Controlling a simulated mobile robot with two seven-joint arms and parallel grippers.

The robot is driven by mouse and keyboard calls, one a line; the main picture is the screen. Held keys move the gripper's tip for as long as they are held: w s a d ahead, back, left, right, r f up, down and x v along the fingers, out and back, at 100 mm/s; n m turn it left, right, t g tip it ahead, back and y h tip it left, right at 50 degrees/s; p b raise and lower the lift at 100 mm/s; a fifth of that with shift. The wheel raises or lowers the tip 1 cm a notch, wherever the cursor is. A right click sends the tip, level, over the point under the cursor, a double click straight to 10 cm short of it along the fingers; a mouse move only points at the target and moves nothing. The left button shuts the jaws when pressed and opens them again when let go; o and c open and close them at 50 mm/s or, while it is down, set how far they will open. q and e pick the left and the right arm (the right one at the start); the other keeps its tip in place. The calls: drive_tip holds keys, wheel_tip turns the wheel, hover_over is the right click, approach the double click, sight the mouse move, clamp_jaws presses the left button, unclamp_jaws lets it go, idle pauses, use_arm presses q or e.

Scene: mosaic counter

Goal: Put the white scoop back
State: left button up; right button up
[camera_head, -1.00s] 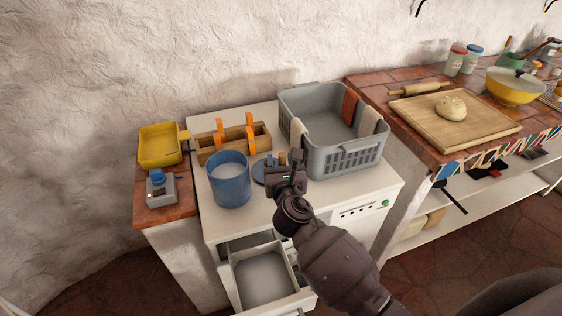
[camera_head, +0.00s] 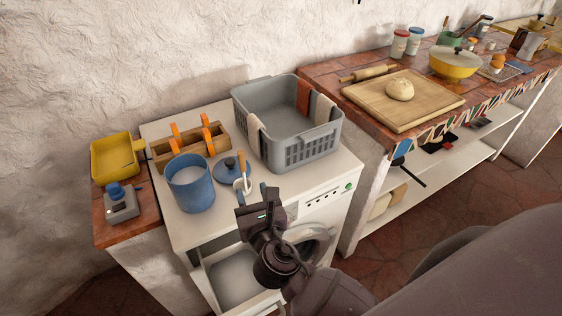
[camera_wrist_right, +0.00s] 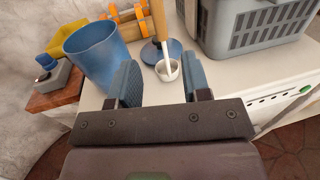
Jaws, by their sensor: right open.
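The white scoop (camera_head: 243,185) with a wooden handle is on the white worktop, its handle pointing away across the edge of a blue lid (camera_head: 226,173). In the right wrist view the scoop's white bowl (camera_wrist_right: 167,71) shows beyond the fingers, the handle crossing in front of the lid; I cannot tell if they touch. A blue canister (camera_head: 190,196) with pale contents stands left of the lid. My right gripper (camera_head: 256,196) is open and empty, near the worktop's front edge, on the near side of the scoop. My left gripper is out of view.
A wooden caddy (camera_head: 190,147) with orange handles stands behind the canister. A grey basket (camera_head: 300,150) with cloths stands right of the lid. Below, a drawer (camera_head: 240,282) and a round washer door (camera_head: 312,240) stand open. Bare worktop lies in front of the basket.

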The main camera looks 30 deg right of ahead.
drive_tip(key=s+d+f+m+g+y, duration=0.1)
drive_tip(key=s+d+f+m+g, duration=0.2)
drive_tip(key=m, duration=1.3)
drive_tip(key=s+d+f+m+g+y, duration=0.1)
drive_tip(key=s+d+f+m+g, duration=0.2)
drive_tip(key=s+d+f+m, duration=0.6)
drive_tip(key=s+f+m, duration=0.3)
drive_tip(key=f+m, duration=0.2)
drive_tip(key=m, duration=0.3)
drive_tip(key=shift+d+f+y, duration=0.2)
drive_tip(key=shift+d+y, duration=0.1)
drive_tip(key=shift+d, duration=0.05)
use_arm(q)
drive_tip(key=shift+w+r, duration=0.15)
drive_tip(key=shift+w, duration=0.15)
use_arm(e)
drive_tip(key=shift+s, duration=0.1)
